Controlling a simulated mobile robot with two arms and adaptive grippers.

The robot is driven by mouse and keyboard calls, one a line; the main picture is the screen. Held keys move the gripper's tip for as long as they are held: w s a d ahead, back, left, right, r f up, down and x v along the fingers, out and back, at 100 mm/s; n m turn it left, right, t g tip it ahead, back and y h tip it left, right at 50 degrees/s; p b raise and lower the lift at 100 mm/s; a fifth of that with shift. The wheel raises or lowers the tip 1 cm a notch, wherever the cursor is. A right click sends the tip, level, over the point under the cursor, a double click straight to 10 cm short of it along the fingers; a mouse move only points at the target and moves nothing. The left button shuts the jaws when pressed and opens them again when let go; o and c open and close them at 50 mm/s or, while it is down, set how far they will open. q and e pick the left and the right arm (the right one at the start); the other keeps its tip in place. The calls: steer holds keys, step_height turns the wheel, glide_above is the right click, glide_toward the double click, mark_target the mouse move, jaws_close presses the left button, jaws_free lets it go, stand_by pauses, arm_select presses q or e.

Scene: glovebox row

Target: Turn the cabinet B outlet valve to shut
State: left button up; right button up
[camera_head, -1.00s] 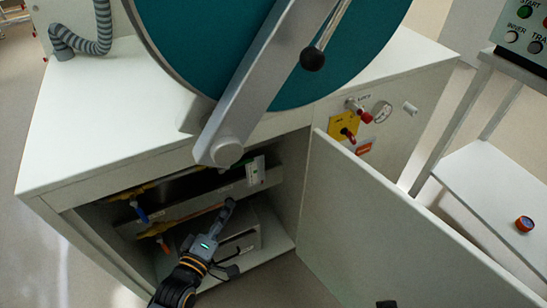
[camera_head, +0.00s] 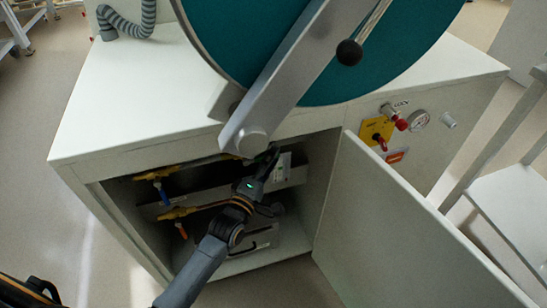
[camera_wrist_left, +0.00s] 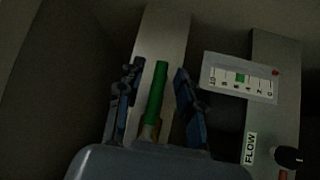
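My left gripper (camera_head: 272,156) reaches into the open cabinet under the teal window, near the right end of the upper pipe. In the left wrist view its two fingers (camera_wrist_left: 159,72) stand apart on either side of a green valve handle (camera_wrist_left: 156,92). Gaps show between the handle and the fingers. The handle points nearly straight up in that view, with a brass part at its lower end. In the head view the gripper hides this handle. A blue handle (camera_head: 163,195) and an orange-red handle (camera_head: 181,231) hang from brass valves on the left. No label naming the outlet is readable.
A flow gauge (camera_wrist_left: 240,78) marked FLOW, with a black knob (camera_wrist_left: 288,157), is right of the fingers. The open cabinet door (camera_head: 400,220) stands to the right. A silver bar (camera_head: 290,80) crosses above the opening. A box (camera_head: 250,240) sits on the cabinet floor.

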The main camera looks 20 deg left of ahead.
arm_select(q)
steer(key=shift+w+d, duration=0.15)
steer(key=shift+w, duration=0.55)
steer(key=shift+r, duration=0.1)
jaws_close()
